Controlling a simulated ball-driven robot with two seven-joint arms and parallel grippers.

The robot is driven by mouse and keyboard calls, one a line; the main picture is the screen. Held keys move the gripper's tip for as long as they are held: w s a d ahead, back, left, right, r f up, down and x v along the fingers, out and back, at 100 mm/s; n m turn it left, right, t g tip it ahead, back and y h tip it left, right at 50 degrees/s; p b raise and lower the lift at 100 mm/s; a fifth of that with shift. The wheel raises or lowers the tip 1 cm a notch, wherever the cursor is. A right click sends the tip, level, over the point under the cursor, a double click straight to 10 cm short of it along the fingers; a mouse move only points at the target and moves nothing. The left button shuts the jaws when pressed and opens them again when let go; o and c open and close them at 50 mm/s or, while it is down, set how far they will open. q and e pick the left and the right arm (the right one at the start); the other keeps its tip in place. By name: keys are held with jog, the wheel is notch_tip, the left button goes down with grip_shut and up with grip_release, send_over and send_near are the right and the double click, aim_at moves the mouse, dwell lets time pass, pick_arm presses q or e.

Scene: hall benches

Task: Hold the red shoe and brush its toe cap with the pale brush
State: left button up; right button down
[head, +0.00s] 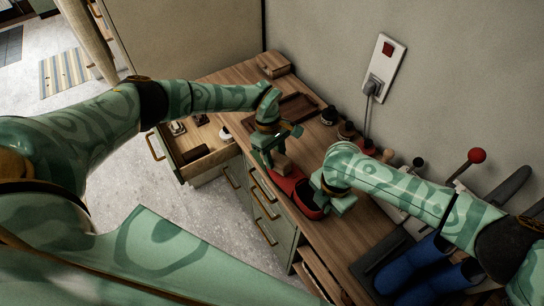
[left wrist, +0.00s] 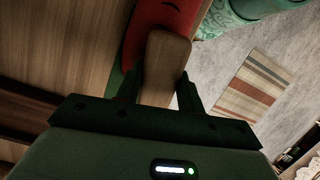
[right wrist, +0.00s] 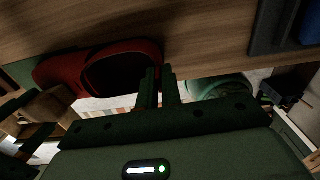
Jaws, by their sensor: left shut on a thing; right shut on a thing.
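The red shoe (head: 300,192) lies on the wooden bench near its front edge; its dark opening shows in the right wrist view (right wrist: 75,70). My right gripper (head: 326,196) is shut on the rim at the shoe's heel end; its fingers (right wrist: 158,88) pinch it there. My left gripper (head: 276,148) is shut on the pale brush (head: 283,164), a plain light-wood block. In the left wrist view the brush (left wrist: 165,62) sits between the fingers and overlaps the red toe end. Its bristles are hidden, and I cannot tell whether it touches the toe cap.
An open drawer (head: 205,160) with small items juts out at the left. A brown tray (head: 298,108) and several small jars stand behind the grippers.

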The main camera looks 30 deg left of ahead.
pick_arm(q)
jog(key=shift+w+d+f, duration=0.1)
jog(key=shift+w+d, duration=0.3)
jog(key=shift+w, duration=0.25)
jog(key=shift+w+d+r, duration=0.1)
jog(key=shift+w+d, duration=0.3)
jog(key=shift+w, duration=0.3)
jog(key=shift+w+d+f, duration=0.1)
jog(key=shift+w+d, duration=0.3)
jog(key=shift+w, duration=0.25)
jog(key=v, duration=0.6)
jog(key=shift+w+a, duration=0.1)
jog(key=v, duration=0.3)
pick_arm(e)
jog(key=c, duration=1.5)
grip_release()
